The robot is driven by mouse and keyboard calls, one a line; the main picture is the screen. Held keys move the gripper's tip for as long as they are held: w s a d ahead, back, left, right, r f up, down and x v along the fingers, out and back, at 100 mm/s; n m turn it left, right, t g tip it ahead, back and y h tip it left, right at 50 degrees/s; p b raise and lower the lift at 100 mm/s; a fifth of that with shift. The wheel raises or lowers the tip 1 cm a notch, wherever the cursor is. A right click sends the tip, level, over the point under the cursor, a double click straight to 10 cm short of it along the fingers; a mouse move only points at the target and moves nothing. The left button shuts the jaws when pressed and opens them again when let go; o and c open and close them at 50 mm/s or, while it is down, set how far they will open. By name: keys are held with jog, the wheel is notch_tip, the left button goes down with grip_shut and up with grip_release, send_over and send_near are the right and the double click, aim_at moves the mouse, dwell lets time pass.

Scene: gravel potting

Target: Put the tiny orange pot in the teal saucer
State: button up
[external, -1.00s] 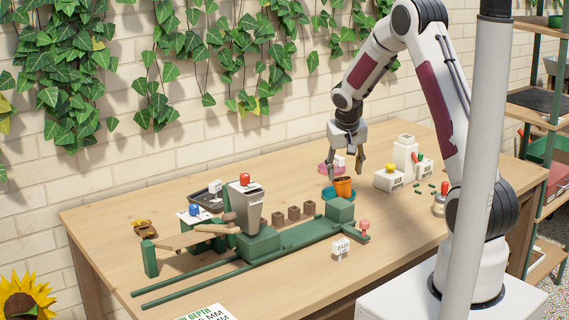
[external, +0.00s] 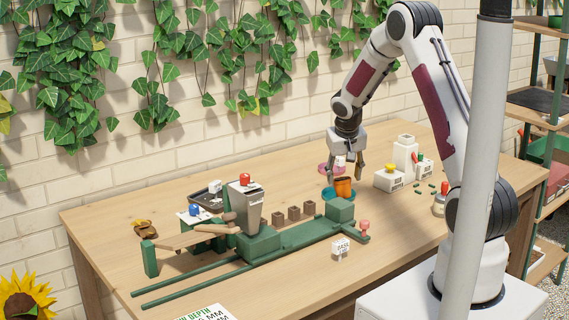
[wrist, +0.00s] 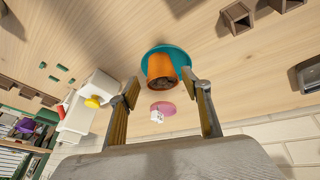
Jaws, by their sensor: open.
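The tiny orange pot (external: 344,187) is at the teal saucer (external: 325,195). In the wrist view the pot (wrist: 160,66) overlaps the saucer (wrist: 178,52), with dark fill in its mouth. I cannot tell whether its base rests flat in the saucer. My gripper (external: 346,174) is open just above the pot in the external view. In the wrist view the fingers of my gripper (wrist: 166,90) are wide apart on either side of the pot, with gaps, and hold nothing.
A pink saucer (wrist: 163,107) lies near the teal one. A white device with a yellow button (external: 389,178) stands to the right. A green rail fixture (external: 300,232) and several small brown pots (external: 293,213) are to the left.

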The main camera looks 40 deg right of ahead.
aim_at(344, 180)
jog(key=shift+f, duration=0.1)
jog(key=shift+x, duration=2.55)
jog(key=shift+w, duration=0.1)
jog(key=shift+c, duration=0.4)
jog(key=c, duration=1)
jog(key=shift+o, duration=0.2)
jog(key=shift+r, duration=5.15)
